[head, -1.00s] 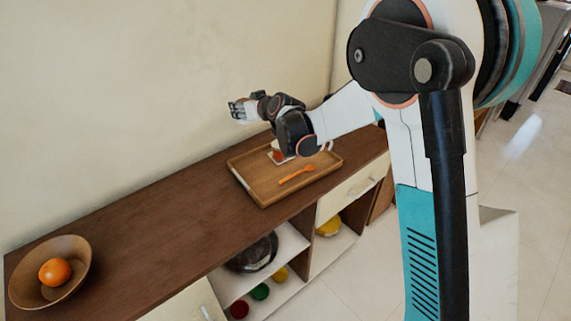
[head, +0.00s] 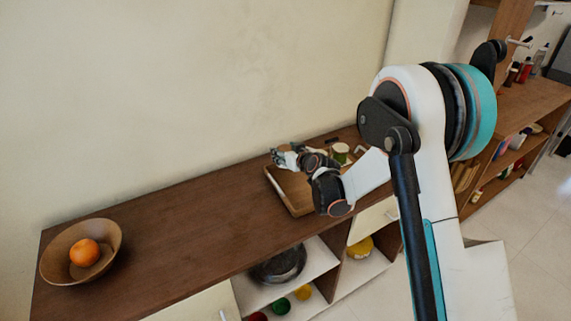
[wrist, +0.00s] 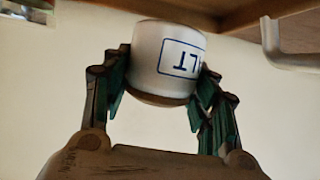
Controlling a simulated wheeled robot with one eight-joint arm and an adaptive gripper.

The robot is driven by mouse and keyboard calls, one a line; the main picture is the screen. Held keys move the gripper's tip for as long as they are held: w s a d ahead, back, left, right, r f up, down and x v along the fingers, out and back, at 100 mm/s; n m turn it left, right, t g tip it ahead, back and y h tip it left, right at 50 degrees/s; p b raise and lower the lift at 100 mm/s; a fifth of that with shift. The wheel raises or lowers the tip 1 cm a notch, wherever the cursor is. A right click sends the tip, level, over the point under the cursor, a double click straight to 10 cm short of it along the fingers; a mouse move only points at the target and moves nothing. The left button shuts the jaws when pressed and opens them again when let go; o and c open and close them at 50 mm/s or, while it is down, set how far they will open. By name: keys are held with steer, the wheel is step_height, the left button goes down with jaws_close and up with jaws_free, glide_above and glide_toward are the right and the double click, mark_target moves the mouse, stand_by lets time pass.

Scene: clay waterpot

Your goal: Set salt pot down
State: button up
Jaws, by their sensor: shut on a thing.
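The salt pot is a white pot with blue framed lettering, partly hidden and upside down in the wrist view (wrist: 175,50), with a brown band at its lower edge. My gripper (wrist: 155,75) is shut on its sides. In the head view my gripper (head: 286,156) is over the left back part of the wooden tray (head: 291,198). The pot is hard to make out there. I cannot tell whether it touches the tray.
A wooden bowl (head: 57,262) with an orange (head: 84,252) stands at the left end of the brown cabinet top (head: 185,235). The middle of that top is clear.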

steer(key=shift+f+b, duration=0.55)
steer(key=shift+f, duration=1.4)
steer(key=shift+f, duration=0.2)
steer(key=o, duration=1.2)
steer(key=shift+r, duration=0.1)
